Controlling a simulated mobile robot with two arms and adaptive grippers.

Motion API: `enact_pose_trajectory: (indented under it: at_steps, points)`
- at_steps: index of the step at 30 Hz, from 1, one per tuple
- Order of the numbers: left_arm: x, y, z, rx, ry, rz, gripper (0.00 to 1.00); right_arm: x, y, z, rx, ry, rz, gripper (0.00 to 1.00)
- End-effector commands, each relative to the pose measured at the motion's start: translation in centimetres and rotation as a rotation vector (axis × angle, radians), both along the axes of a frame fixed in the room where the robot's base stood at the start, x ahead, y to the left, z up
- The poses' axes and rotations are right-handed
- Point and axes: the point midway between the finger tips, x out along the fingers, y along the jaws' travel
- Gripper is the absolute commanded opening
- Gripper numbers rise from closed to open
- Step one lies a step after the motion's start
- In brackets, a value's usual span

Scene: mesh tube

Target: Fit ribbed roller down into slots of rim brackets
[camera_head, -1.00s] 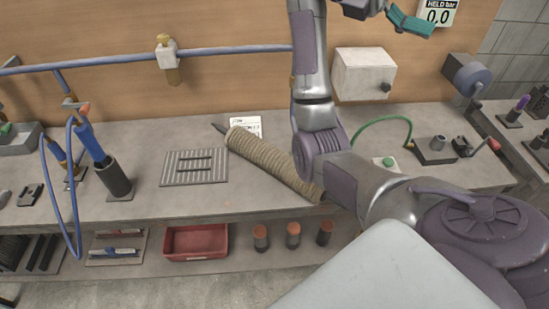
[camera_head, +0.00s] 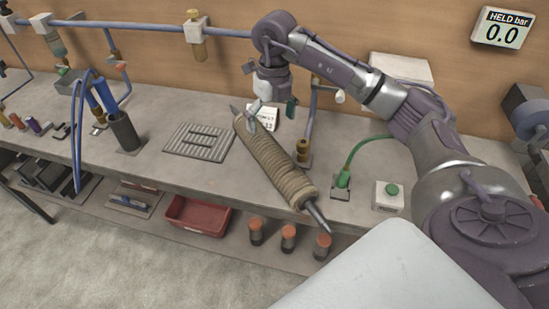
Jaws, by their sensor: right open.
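The ribbed roller (camera_head: 275,160) is a tan, ridged cylinder with grey tapered ends. It lies slanted on the bench, its lower right end jutting past the front edge. My right gripper (camera_head: 269,93) is open and points down near the roller's upper left end. Its teal fingertips show on either side of the wrist, and I cannot tell whether it touches the roller. A small grey piece sits by that end; I cannot tell what it is. I cannot make out any rim brackets for certain. My left gripper is not in view.
A ribbed grey plate (camera_head: 199,142) lies left of the roller. A dark cup (camera_head: 124,131) with blue-handled tools stands further left. A green-hosed fitting (camera_head: 341,186) and a green-button box (camera_head: 388,196) stand right. A red tray (camera_head: 197,215) sits on the shelf below.

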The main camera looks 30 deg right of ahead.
Motion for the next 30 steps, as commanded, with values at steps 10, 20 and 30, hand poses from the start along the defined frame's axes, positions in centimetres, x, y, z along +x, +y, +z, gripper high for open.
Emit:
enact_pose_trajectory:
  at_steps: [10,20,30]
  points:
    - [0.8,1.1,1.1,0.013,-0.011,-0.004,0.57,0.2,-1.3,-5.0,-0.060,-0.008,-0.048,1.00]
    - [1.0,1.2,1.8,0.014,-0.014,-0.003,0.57,0.4,-1.2,-9.1,-0.058,-0.013,-0.045,1.00]
    - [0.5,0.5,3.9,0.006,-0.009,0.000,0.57,0.9,-0.8,-13.3,-0.057,-0.011,-0.046,1.00]
